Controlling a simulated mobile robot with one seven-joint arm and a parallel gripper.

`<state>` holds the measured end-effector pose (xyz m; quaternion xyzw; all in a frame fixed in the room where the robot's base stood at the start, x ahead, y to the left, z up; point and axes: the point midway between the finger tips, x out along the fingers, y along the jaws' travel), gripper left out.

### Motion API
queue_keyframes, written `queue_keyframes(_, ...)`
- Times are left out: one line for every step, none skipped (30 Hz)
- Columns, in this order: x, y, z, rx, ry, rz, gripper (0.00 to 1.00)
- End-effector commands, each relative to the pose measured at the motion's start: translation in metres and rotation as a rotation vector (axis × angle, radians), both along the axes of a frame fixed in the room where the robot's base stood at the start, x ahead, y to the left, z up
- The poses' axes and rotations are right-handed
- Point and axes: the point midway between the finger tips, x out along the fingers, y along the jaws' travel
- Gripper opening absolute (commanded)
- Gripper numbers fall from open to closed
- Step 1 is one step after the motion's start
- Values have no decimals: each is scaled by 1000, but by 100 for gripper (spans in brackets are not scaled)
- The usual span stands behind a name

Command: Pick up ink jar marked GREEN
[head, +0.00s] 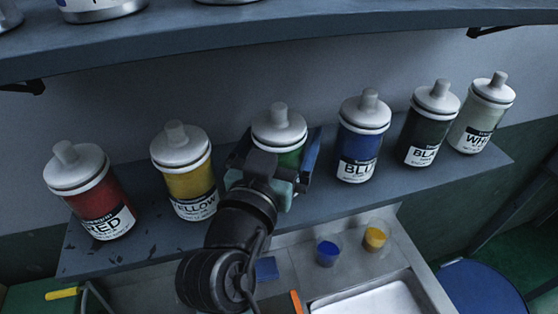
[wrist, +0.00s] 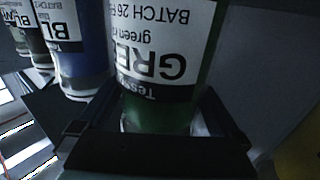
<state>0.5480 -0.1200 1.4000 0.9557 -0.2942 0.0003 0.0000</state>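The ink jar marked GREEN (head: 287,158) stands upright on the shelf with a white lid and knob, between the yellow and blue jars. In the wrist view the same jar (wrist: 165,115) appears upside down, its label reading "GRE" and "green". My gripper (head: 277,152) reaches the jar from the front, and its wrist hides most of the label in the head view. In the wrist view my gripper (wrist: 162,100) has one finger on each side of the jar. Narrow gaps seem to show between fingers and jar, so it looks open around it.
Red (head: 91,196), yellow (head: 187,182), blue (head: 362,142), black (head: 427,127) and white (head: 483,115) jars stand in the same row. An upper shelf (head: 300,22) overhangs. Below are a blue cup (head: 327,254), a yellow cup (head: 375,238) and a white tray (head: 375,302).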

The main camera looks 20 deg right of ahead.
Motion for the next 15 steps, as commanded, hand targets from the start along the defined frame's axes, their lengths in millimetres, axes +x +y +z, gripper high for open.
queue_keyframes(0,0,0,0,0,0,91)
queue_keyframes(0,0,0,0,0,0,86)
queue_keyframes(0,0,0,0,0,0,78)
queue_keyframes(0,0,0,0,0,0,73)
queue_keyframes(0,0,0,0,0,0,68)
queue_keyframes(0,0,0,0,0,0,60)
queue_keyframes(0,0,0,0,0,0,55)
queue_keyframes(0,0,0,0,0,0,50)
queue_keyframes(0,0,0,1,1,0,42)
queue_keyframes(0,0,0,1,1,1,37)
queue_keyframes(0,0,0,1,1,0,32)
queue_keyframes(0,1,0,1,1,1,24)
queue_keyframes(0,1,0,1,1,1,19)
queue_keyframes(0,1,0,1,1,1,14)
queue_keyframes(0,1,0,1,1,1,6)
